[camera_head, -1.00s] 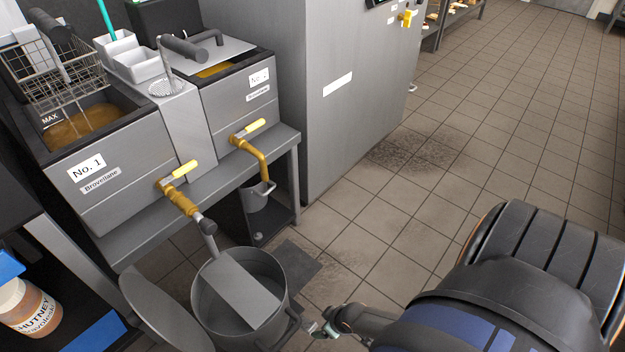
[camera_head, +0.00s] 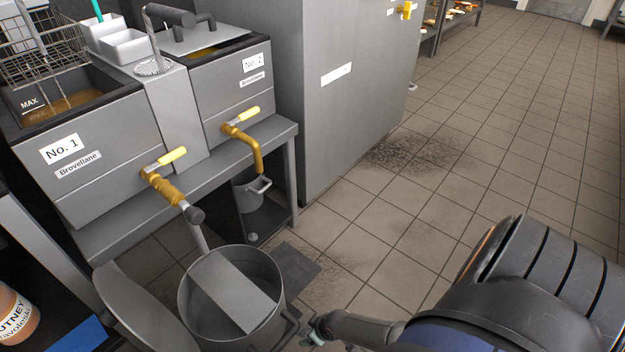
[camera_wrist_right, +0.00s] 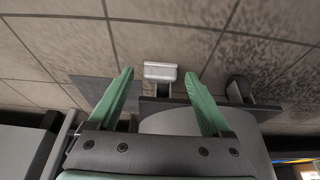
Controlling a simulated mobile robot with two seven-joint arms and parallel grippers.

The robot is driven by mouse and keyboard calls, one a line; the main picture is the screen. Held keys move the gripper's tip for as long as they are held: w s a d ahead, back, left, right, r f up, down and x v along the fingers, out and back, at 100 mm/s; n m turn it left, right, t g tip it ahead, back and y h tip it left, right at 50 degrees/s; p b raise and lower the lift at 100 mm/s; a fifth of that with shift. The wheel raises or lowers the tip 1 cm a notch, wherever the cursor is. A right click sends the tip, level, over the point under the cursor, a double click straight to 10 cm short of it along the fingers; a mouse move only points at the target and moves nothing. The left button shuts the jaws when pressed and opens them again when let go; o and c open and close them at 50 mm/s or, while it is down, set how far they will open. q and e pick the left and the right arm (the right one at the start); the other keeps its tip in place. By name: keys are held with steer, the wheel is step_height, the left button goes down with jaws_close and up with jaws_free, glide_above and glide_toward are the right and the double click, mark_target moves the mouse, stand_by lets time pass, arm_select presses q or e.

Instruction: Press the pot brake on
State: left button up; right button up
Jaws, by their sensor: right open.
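The large grey pot (camera_head: 187,302) stands on the floor below the fryers, with a flat plate across its open top. Its side handle (camera_head: 290,330) faces my right gripper. My right gripper (camera_head: 313,332) is low beside the pot, just right of that handle. In the right wrist view its green fingers (camera_wrist_right: 159,76) are spread and empty. A small silver pedal-like piece (camera_wrist_right: 160,71), possibly the brake, shows between and beyond the fingertips, attached to a dark base. I cannot tell whether it is pressed or touched. My left gripper is out of view.
The fryer (camera_head: 105,150) has yellow-handled drain taps, one above the pot. A round lid-like panel (camera_head: 130,310) stands left of the pot. A smaller pot (camera_head: 247,195) sits under the fryer. A dark caster-like part (camera_wrist_right: 238,90) is right of the fingers. Tiled floor is open rightward.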

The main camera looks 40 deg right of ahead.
jaws_close()
stand_by(0.7)
stand_by(0.3)
